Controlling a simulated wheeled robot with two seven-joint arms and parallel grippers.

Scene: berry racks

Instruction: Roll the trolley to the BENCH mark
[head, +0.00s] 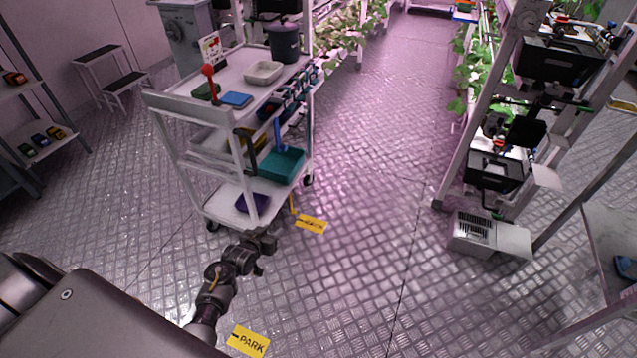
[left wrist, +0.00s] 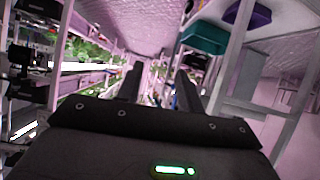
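The white trolley (head: 188,101) stands left of centre in the head view, with its handle end toward me. It carries a grey tray (head: 263,72), a dark bucket (head: 284,43), a teal bin (head: 282,164) and a purple box (head: 252,203). A yellow floor mark (head: 311,224) lies by its near right corner; its lettering is too small to read surely. A yellow PARK mark (head: 248,341) lies nearer me. My left gripper (head: 264,241) is just in front of the trolley's low near end, apart from it. Its two fingers (left wrist: 160,90) are spread and empty. My right gripper is out of view.
A metal aisle floor (head: 375,200) is clear right of the trolley. A rack with black crates (head: 497,170) and a white box (head: 472,232) stand at the right. A step stool (head: 125,82) and shelves (head: 52,143) are at the left.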

